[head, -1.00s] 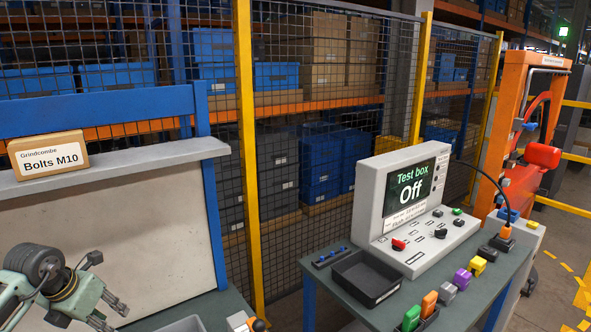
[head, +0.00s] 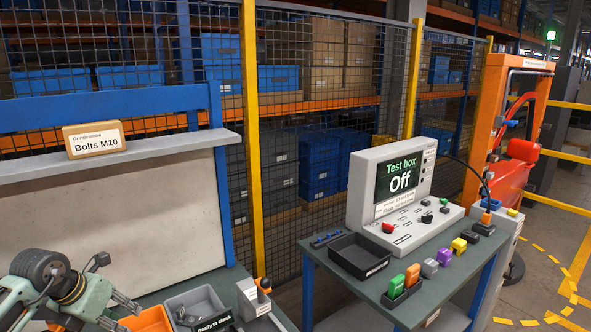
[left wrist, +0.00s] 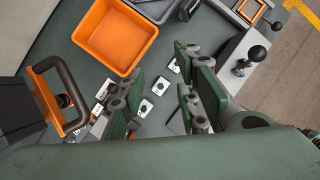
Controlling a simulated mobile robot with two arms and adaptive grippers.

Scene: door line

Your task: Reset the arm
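My left arm comes in at the lower left of the head view. Its gripper (head: 120,312) is open, its two fingers apart, low in front of the pale back panel and beside an orange tray (head: 146,321). In the left wrist view the two green fingers of the gripper (left wrist: 160,85) stand wide apart with nothing held between them. Small white pieces with dark centres (left wrist: 146,107) lie on the bench beyond and below the fingers. The orange tray (left wrist: 115,36) is also ahead of them there. My right gripper is not in view.
A grey tray (head: 168,303) and a lever box (head: 250,297) stand right of the orange tray. The test box (head: 361,192), reading "Off", stands on a separate table with a black tray (head: 336,262) and coloured blocks. A mesh fence (head: 300,226) runs behind. A Bolts M10 box (head: 94,139) sits on the ledge.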

